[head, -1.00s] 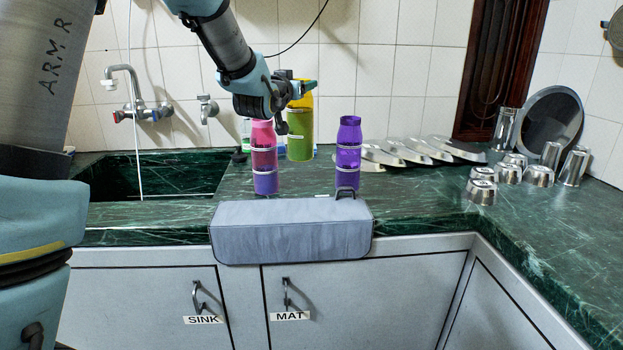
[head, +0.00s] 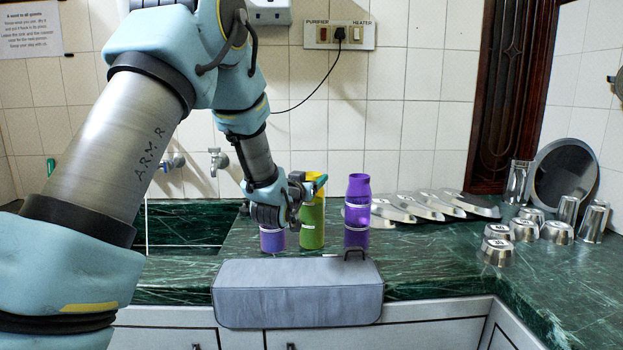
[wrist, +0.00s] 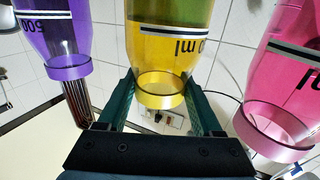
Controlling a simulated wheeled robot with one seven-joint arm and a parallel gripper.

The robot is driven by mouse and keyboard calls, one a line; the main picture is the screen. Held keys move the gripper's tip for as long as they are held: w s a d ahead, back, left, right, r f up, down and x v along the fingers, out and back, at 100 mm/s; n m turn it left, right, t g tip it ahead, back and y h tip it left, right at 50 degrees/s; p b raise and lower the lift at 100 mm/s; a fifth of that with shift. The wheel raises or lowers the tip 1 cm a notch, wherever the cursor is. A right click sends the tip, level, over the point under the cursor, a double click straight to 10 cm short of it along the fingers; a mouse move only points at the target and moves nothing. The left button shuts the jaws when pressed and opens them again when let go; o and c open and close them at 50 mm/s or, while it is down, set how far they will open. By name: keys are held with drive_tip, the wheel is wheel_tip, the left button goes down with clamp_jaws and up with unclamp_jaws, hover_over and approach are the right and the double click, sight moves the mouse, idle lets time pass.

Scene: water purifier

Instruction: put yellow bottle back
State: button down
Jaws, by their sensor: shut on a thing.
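The yellow bottle (head: 312,222), yellow on top and green below, is upright between two other bottles. My gripper (head: 316,184) is shut on its upper part. In the wrist view the yellow bottle (wrist: 160,60) sits between both fingers of my gripper (wrist: 160,95). Its base appears level with its neighbours' bases, but I cannot tell whether it touches the counter. The purple bottle (head: 357,210) stands to its right. The pink bottle (wrist: 285,85) is on its other side; in the head view my gripper hides its top and only its purple lower part (head: 271,239) shows.
A grey padded case (head: 297,293) lies at the counter's front edge before the bottles. Tilted metal items (head: 415,207) are behind at right, with steel cups (head: 525,228) and a round steel plate (head: 563,175) further right. The sink (head: 185,222) is at left.

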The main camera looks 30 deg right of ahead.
idle(0.3)
drive_tip(key=shift+c, duration=0.2)
unclamp_jaws()
drive_tip(key=shift+f, duration=0.15)
